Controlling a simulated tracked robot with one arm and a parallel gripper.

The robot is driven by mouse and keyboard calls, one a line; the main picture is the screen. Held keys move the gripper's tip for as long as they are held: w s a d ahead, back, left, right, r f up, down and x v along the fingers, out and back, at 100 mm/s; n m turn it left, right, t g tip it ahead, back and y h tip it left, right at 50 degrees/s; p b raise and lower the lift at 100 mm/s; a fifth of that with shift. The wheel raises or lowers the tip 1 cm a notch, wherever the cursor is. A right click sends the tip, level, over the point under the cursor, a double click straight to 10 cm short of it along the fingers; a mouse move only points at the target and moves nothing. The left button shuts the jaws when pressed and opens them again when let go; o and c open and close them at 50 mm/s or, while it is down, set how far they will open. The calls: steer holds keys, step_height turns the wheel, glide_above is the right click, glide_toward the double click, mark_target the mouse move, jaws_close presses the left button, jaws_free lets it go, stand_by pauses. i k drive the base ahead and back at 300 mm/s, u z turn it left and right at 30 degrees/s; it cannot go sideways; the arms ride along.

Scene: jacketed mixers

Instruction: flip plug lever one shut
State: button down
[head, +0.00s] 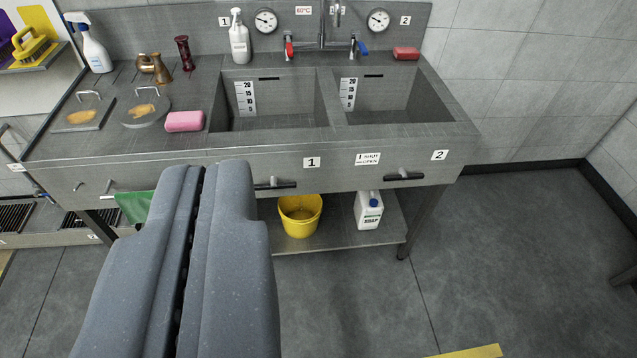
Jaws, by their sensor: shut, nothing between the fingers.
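Plug lever one (284,184) is a black-tipped handle on the front panel of the steel sink unit, below basin 1 and its "1" label. It lies about horizontal, and its left end is close to my gripper in the picture. A sign (367,159) on the panel pairs a vertical bar with shut and a horizontal bar with open. Plug lever two (404,176), under basin 2, is also about horizontal. My gripper (207,168) is shut and empty, its grey fingers together, with the tips just left of lever one in view. I cannot tell the depth gap.
Two basins (275,100) have taps and gauges behind. Soap, a spray bottle (92,45) and lidded plates stand on the counter's left. A yellow bucket (299,215) and white soap canister (368,211) stand on the lower shelf. Floor at right (520,240) is clear.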

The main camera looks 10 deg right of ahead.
mark_target(273, 186)
steer(key=z, duration=0.15)
steer(key=i, duration=1)
steer(key=u, duration=0.05)
